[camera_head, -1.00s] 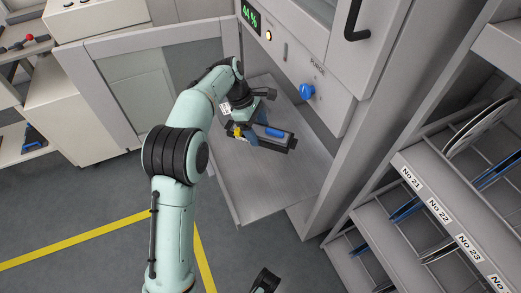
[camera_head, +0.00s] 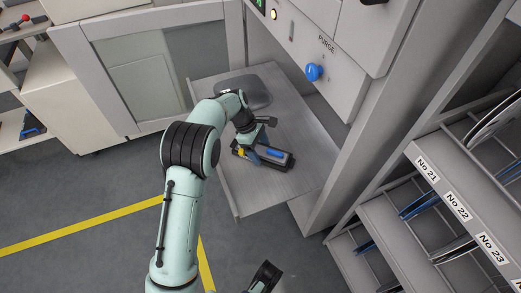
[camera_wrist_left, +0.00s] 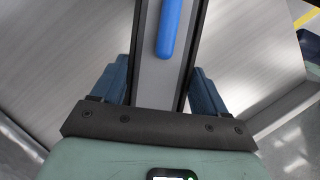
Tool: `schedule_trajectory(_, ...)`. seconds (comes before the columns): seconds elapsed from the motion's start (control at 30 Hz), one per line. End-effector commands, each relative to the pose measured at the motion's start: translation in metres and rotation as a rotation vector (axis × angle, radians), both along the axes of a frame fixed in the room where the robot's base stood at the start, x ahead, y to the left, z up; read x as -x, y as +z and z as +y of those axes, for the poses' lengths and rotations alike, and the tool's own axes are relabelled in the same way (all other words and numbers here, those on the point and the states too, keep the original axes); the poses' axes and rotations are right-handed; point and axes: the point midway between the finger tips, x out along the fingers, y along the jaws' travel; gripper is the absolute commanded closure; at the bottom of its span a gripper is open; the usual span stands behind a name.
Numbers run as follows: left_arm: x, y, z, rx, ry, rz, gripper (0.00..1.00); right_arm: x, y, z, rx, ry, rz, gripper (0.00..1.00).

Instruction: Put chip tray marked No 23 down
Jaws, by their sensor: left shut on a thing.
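The chip tray (camera_head: 280,160) is a long, narrow dark piece with a blue strip along its top. My left gripper (camera_head: 255,153) is shut on it, over the grey metal shelf (camera_head: 290,195) of the open cabinet. It lies low over the shelf; I cannot tell whether it touches. In the left wrist view the tray (camera_wrist_left: 150,75) runs between the two blue fingers of the left gripper (camera_wrist_left: 160,85). No number on the tray is readable. My right gripper (camera_head: 264,279) shows only in part at the bottom edge, and its jaws are unclear.
A flat dark grey plate (camera_head: 245,90) lies at the back of the shelf. A blue PURGE knob (camera_head: 314,72) sticks out of the panel above. A slotted rack (camera_head: 450,205) labelled No 21 to No 23 stands at the right. The shelf's front part is clear.

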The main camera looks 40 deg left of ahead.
Motion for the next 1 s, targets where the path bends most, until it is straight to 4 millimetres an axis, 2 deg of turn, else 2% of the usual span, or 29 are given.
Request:
schedule_trajectory(0.37,0.000,-0.003,0.000,0.000,0.001,-0.002,0.62,0.001,-0.001,0.000,0.000,-0.001,0.004,0.55)
schedule_trajectory(0.4,0.000,-0.003,0.000,0.001,0.000,-0.001,0.13,0.001,-0.001,0.000,0.000,-0.001,0.004,0.55)
schedule_trajectory(0.43,0.000,-0.003,0.000,0.001,0.000,-0.001,0.03,0.001,-0.001,0.000,0.000,-0.001,0.004,0.55)
schedule_trajectory(0.47,0.000,-0.003,0.000,0.001,0.000,-0.001,0.01,0.001,-0.001,0.000,0.000,-0.001,0.004,0.55)
schedule_trajectory(0.77,0.000,0.000,0.000,0.000,0.000,-0.002,0.01,0.001,0.000,0.000,0.000,-0.001,0.002,0.55)
schedule_trajectory(0.87,0.001,0.010,0.004,-0.001,0.001,-0.003,0.01,0.003,0.004,0.002,-0.004,0.002,0.007,0.55)
schedule_trajectory(1.0,0.004,0.036,0.014,-0.003,0.003,-0.005,0.01,0.014,0.012,0.007,-0.018,0.014,0.035,0.55)
